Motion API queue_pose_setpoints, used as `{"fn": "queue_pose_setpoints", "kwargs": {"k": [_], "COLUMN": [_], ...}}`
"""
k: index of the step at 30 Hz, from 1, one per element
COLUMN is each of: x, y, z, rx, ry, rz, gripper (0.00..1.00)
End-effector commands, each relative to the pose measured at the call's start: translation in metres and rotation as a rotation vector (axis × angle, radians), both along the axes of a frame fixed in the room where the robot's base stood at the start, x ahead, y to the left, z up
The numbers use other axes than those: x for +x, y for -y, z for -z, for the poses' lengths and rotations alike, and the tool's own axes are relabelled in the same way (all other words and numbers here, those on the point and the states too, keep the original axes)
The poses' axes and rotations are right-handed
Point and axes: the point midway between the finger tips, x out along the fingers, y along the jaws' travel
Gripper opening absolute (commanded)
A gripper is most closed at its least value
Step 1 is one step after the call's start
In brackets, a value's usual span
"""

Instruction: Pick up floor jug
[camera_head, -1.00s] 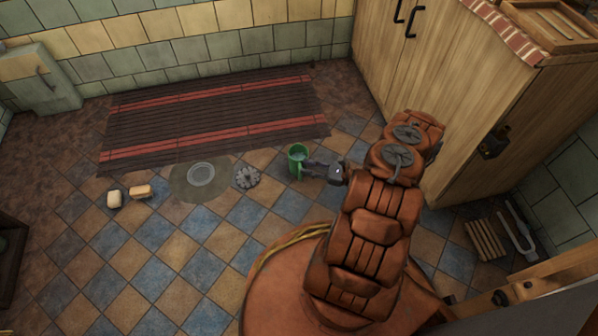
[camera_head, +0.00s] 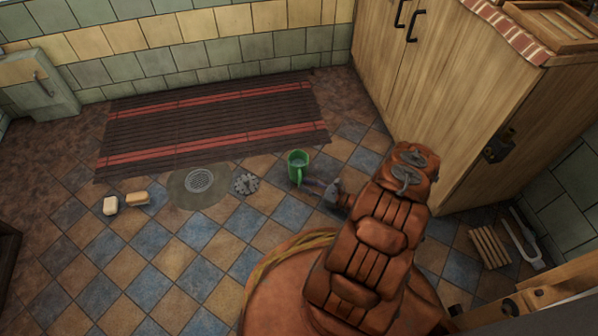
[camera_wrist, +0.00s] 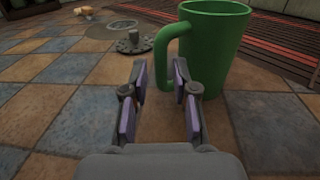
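A green jug (camera_head: 297,160) stands upright on the tiled floor, near the front edge of the dark mat. In the wrist view the jug (camera_wrist: 216,45) is just ahead and to the right, with its handle (camera_wrist: 164,60) on the left side. My gripper (camera_head: 312,184) is low over the floor, on the near right side of the jug. In the wrist view my gripper (camera_wrist: 159,70) is open and empty, its fingers pointing toward the handle. The handle lies ahead of the gap between the fingertips. I cannot tell whether the right finger touches the jug.
A round floor drain (camera_head: 199,180) and a dark holed disc (camera_head: 245,183) lie left of the jug. The slatted mat (camera_head: 210,125) with red stripes is behind. A wooden cabinet (camera_head: 465,100) stands at right. The left foreground floor is clear.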

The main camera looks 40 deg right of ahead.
Motion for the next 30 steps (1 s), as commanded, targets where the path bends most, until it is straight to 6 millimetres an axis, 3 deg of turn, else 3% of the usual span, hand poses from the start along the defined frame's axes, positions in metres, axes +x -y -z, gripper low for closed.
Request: {"fn": "queue_pose_setpoints", "kwargs": {"k": [9,20,28,30], "x": [0.025,0.03,0.029,0.029], "y": [-0.012,-0.014,-0.015,-0.015], "z": [-0.003,-0.003,-0.003,-0.003], "rx": [0.002,0.001,0.001,0.001], "ry": [0.004,0.002,0.002,0.002], "rz": [0.0,0.0,0.0,0.0], "gripper": [0.28,0.28,0.01,0.0]}}
